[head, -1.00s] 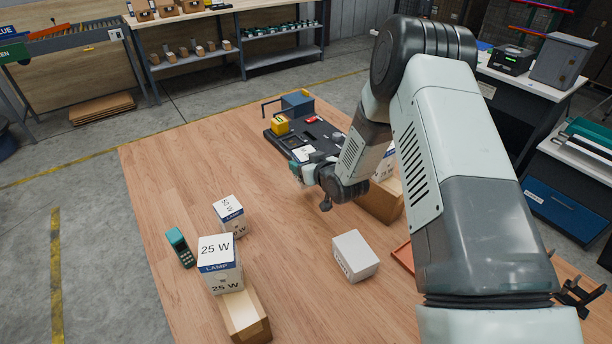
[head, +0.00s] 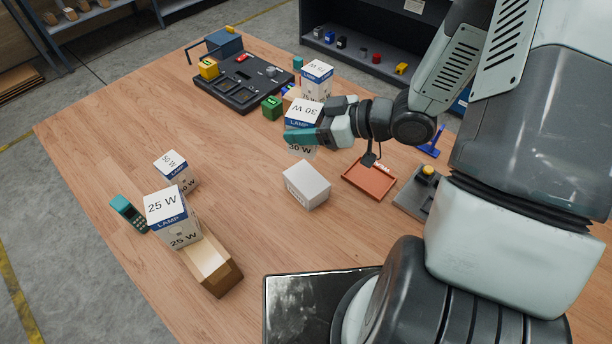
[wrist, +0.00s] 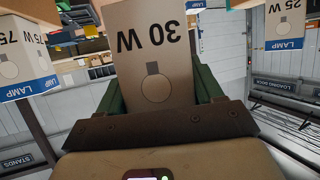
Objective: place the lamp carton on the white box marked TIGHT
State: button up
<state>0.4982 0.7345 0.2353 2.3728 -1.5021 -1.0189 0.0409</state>
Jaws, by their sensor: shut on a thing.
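My gripper (head: 303,137) is shut on the 30 W lamp carton (head: 304,112), a white box with a blue LAMP band. The wrist view shows the carton (wrist: 155,55) between green fingers (wrist: 158,98); its print is inverted in that picture. A plain white box (head: 307,186) sits on the table, just below the held carton in the picture. The two are apart. No marking on the white box is readable now.
A 75 W carton (head: 317,78) stands close behind the held one. A 25 W carton (head: 170,215) and a smaller carton (head: 176,170) stand left, near a brown box (head: 213,264). An orange tray (head: 369,180) lies right of the white box. Bare tabletop lies left of it.

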jog(key=shift+s+d+f, duration=0.1)
jog(key=shift+s+f, duration=0.1)
jog(key=shift+s, duration=0.25)
notch_tip(320, 180, down, 9)
jog(key=shift+f, duration=0.2)
jog(key=shift+f, duration=0.1)
jog(key=o, duration=1.1)
jog(key=shift+s+d+r, duration=0.15)
jog(key=shift+d+r, duration=0.05)
jog(key=shift+d, duration=0.05)
jog(key=shift+g, duration=0.3)
jog(key=v, duration=1.1)
jog(key=shift+s+d, duration=0.15)
jog(key=shift+d, duration=0.05)
